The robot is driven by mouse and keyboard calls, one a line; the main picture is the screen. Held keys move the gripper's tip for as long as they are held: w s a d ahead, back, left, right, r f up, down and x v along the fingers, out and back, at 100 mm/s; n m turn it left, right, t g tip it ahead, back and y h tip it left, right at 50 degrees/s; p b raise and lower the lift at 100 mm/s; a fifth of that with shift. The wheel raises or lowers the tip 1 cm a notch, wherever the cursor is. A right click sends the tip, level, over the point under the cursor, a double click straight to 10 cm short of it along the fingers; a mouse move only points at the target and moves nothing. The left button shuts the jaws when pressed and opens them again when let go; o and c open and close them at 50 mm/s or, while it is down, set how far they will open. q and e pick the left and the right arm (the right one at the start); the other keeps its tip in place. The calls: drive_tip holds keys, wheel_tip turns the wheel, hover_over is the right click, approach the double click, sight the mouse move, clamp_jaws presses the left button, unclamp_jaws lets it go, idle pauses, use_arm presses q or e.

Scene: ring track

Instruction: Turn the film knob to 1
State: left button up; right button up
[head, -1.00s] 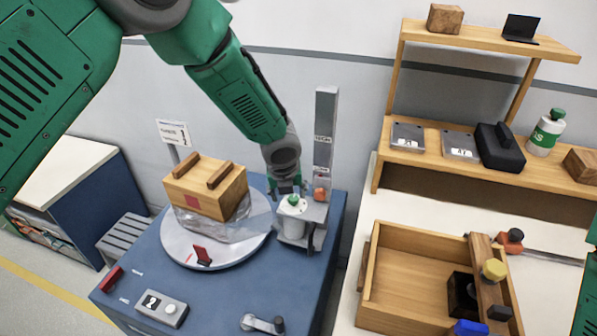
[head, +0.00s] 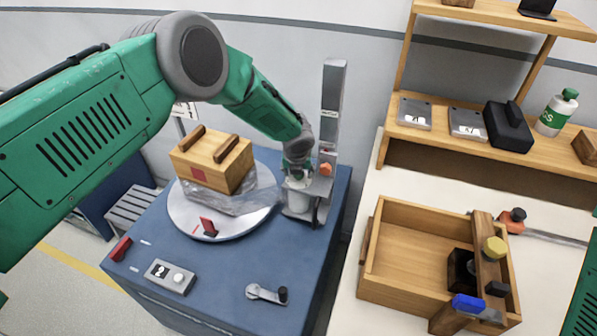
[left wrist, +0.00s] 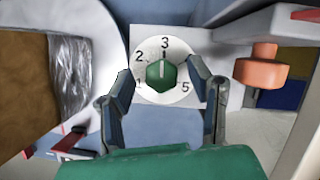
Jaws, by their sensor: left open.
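The film knob is a green hexagonal knob (left wrist: 161,74) on a white round dial (left wrist: 176,98) with printed numbers. Its white mark points up at 3 in the left wrist view. My left gripper (left wrist: 163,82) is open, with one finger on each side of the dial and the knob between them; I cannot tell whether they touch it. In the head view my left gripper (head: 298,172) is over the white film unit (head: 299,203) at the foot of the grey mast, and hides most of the knob. The 1 on the dial is partly hidden by the left finger. My right gripper is not in view.
A wooden box (head: 212,162) wrapped in clear film sits on the white turntable (head: 185,217), left of the film unit. An orange knob (left wrist: 262,66) is on the mast close by. A crank (head: 266,293) and a switch box (head: 170,276) are on the blue cabinet.

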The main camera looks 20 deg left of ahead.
use_arm(q)
drive_tip(key=shift+d+f, duration=0.1)
drive_tip(key=shift+f, duration=0.1)
clamp_jaws()
drive_tip(key=shift+w+f+n+y+b, duration=0.15)
drive_tip(key=shift+n+y+b, duration=0.25)
drive_tip(key=shift+n+b, duration=0.6)
drive_tip(key=n+g+y+b, duration=0.1)
drive_tip(key=n+b, duration=0.2)
drive_tip(key=b, duration=0.1)
drive_tip(key=n+g+y+b, duration=0.1)
drive_tip(key=n+b, duration=0.3)
drive_tip(key=shift+d+f+n, duration=0.1)
drive_tip(key=shift+d+n, duration=0.1)
drive_tip(key=shift+n, duration=0.1)
drive_tip(key=shift+r+n+g+y+b, duration=0.15)
drive_tip(key=shift+n+g+b, duration=0.2)
drive_tip(key=shift+n+b, duration=0.65)
drive_tip(key=shift+r+n+g+y+b, duration=0.15)
drive_tip(key=shift+n+g+b, duration=0.2)
drive_tip(key=shift+n+b, duration=0.6)
drive_tip(key=shift+w, duration=0.1)
